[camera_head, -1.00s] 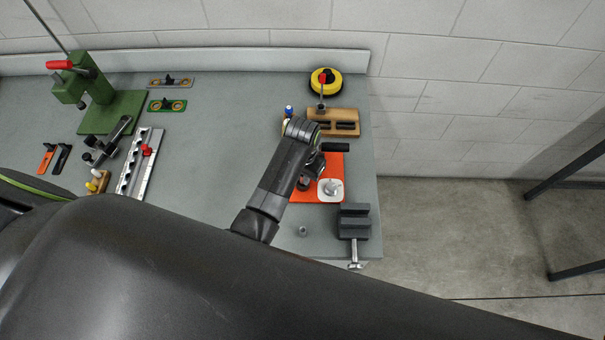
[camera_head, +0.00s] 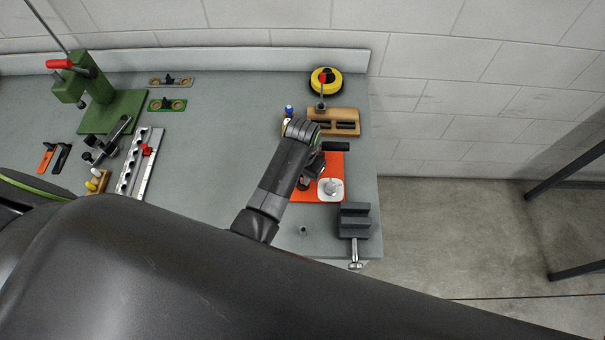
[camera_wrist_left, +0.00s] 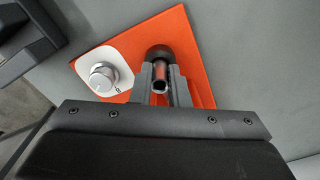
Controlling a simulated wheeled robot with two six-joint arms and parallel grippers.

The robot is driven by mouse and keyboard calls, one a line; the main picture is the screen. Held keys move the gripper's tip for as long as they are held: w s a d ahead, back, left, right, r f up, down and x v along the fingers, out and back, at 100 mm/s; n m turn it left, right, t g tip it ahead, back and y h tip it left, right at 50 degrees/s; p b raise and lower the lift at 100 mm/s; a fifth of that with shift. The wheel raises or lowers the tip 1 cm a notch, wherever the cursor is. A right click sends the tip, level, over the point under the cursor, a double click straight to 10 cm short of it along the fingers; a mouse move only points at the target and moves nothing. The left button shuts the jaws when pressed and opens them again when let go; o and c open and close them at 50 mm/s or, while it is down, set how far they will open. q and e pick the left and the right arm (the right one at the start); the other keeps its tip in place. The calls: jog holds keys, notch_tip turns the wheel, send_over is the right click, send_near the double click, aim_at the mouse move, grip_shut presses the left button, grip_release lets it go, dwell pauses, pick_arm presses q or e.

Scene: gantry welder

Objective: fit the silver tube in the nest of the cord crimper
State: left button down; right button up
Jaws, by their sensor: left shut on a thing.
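My left gripper (camera_head: 309,180) points down over an orange plate (camera_head: 334,167), which seems to be the cord crimper's base. In the left wrist view the two fingers (camera_wrist_left: 160,74) are shut on a short hollow tube (camera_wrist_left: 160,86), the silver tube, its open end facing the camera. Beyond the fingertips is a dark round part (camera_wrist_left: 158,52) on the orange plate (camera_wrist_left: 186,38); it looks like the nest. The fingers partly hide it, and I cannot tell whether the tube touches it. A white plate with a silver knob (camera_wrist_left: 102,77) lies beside them. My right gripper is not in view.
A dark grey vise-like block (camera_head: 354,222) stands at the bench's right edge. Behind the orange plate are a wooden block (camera_head: 345,114) and a yellow-and-black reel (camera_head: 334,85). A green press (camera_head: 97,90) stands far left. The middle of the grey bench (camera_head: 215,130) is clear.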

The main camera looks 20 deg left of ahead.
pick_arm(q)
jog(key=shift+r, duration=0.2)
jog(key=c, duration=1.3)
grip_release()
